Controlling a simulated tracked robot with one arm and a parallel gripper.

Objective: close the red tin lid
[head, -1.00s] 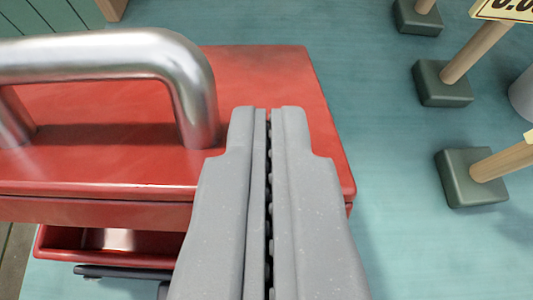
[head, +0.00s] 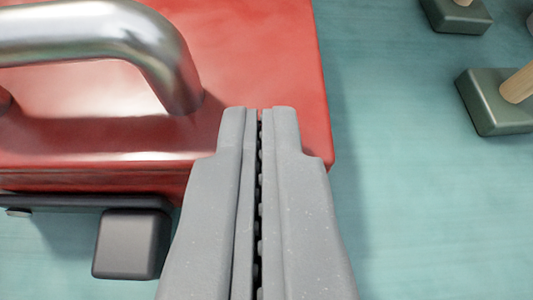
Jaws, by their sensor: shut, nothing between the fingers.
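The red tin's lid (head: 260,60) fills the upper left of the head view, with a shiny metal bar handle (head: 130,35) on top. My gripper (head: 259,112) is shut and empty. Its fingertips overlap the lid's near right part in the picture; I cannot tell for sure whether they touch it. Below the lid's near edge a dark strip and a dark grey block (head: 132,243) show at the tin's front. No open gap shows under the lid here. Part of the near edge is hidden behind my gripper.
A dark green block with a wooden peg (head: 495,100) stands at the right. Another such block (head: 457,14) is at the upper right.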

